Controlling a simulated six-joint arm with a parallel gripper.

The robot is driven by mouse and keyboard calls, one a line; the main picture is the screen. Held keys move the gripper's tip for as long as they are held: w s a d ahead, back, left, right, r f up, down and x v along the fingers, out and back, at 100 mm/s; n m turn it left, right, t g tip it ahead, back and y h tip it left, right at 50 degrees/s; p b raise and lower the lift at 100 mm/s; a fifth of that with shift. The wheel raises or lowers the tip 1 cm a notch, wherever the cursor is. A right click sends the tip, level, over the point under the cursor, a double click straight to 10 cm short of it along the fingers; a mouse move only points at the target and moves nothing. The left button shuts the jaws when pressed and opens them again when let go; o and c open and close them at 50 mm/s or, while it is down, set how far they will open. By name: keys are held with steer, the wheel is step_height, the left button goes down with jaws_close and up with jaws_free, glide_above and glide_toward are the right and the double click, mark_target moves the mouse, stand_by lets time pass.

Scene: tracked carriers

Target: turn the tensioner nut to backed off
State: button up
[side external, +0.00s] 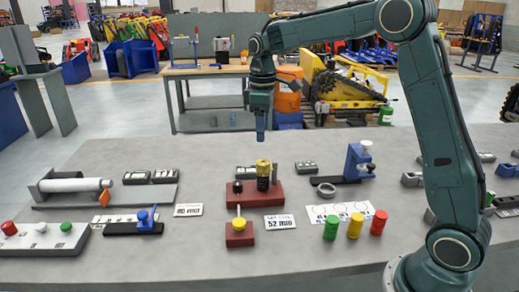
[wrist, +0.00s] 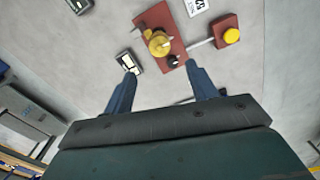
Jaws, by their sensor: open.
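A yellow nut-like cap (side external: 263,166) tops a dark upright cylinder (side external: 263,184) on a brown-red base (side external: 274,196); I take it for the tensioner nut. In the wrist view the yellow cap (wrist: 159,43) lies just beyond my fingertips, with a small pointer-like edge. A small dark knob (side external: 237,187) stands beside the cylinder on the same base. My gripper (side external: 261,138) points down above the cap, apart from it. In the wrist view my gripper (wrist: 160,74) has its two fingers spread with nothing between them.
A small red block with a yellow knob (side external: 239,224) and pale rod stands in front. A "52" label plate (side external: 280,222) lies beside it. Green, yellow and red cylinders (side external: 354,225) stand right. A blue device (side external: 358,161) stands behind right; a white roller (side external: 75,185) is left.

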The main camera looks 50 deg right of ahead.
steer(key=shift+r, duration=0.95)
steer(key=s+a+r+m+t, duration=0.2)
steer(key=s+r, duration=0.1)
steer(key=s, duration=0.5)
steer(key=s+a+r+m+t, duration=0.15)
steer(key=s+r, duration=0.25)
steer(key=s, duration=0.4)
steer(key=s+a+f+m+t, duration=0.1)
steer(key=s+f, duration=0.1)
steer(key=s, duration=0.5)
steer(key=s+a+f+m+t, duration=0.1)
steer(key=s+f, duration=0.1)
steer(key=s, duration=0.4)
steer(key=shift+s+a+f+m, duration=0.35)
steer(key=shift+f, duration=0.05)
